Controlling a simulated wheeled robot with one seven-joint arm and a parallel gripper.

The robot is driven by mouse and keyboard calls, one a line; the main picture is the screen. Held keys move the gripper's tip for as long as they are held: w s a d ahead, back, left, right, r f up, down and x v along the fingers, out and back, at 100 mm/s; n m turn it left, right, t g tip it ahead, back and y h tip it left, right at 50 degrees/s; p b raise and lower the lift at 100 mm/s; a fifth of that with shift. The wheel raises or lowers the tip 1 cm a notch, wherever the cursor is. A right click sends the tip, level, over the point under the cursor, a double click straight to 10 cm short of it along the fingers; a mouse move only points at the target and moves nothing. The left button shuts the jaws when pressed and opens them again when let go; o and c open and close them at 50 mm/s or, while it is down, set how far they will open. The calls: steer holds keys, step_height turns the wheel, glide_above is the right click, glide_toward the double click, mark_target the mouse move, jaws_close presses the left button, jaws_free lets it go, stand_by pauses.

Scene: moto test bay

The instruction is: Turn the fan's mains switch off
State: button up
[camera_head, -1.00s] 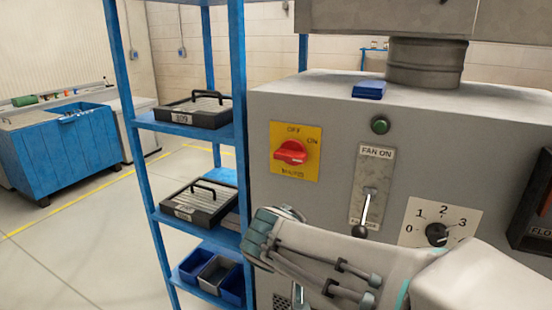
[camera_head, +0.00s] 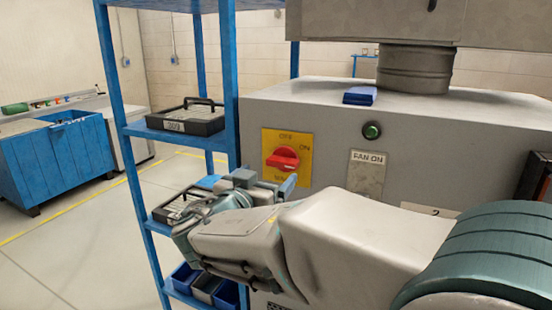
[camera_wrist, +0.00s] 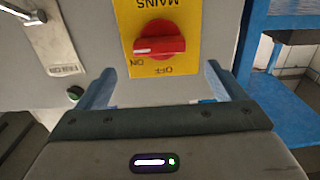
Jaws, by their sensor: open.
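The mains switch is a red rotary knob (camera_head: 282,160) on a yellow plate (camera_head: 300,142) on the grey cabinet's front. Its handle lies level, with its white mark toward ON; OFF is at the top of the plate. The wrist view shows the knob (camera_wrist: 160,40) upside down, between and beyond my fingertips. My gripper (camera_head: 268,182) is open and empty, just below the plate in the head view. In the wrist view its two blue fingers (camera_wrist: 158,80) are spread, and neither visibly touches the knob. My forearm hides the fan lever in the head view.
The FAN ON plate (camera_head: 366,172) and a green lamp (camera_head: 372,130) are right of the switch. The metal fan lever (camera_wrist: 25,14) shows at the wrist view's corner. A blue shelf rack (camera_head: 232,80) with black trays (camera_head: 186,118) stands close on the left. A blue box (camera_head: 360,95) lies on the cabinet.

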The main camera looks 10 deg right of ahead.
mark_target(280, 164)
steer(key=p+x, duration=0.2)
steer(key=x, duration=0.7)
steer(key=shift+f, duration=0.1)
steer(key=c, duration=1)
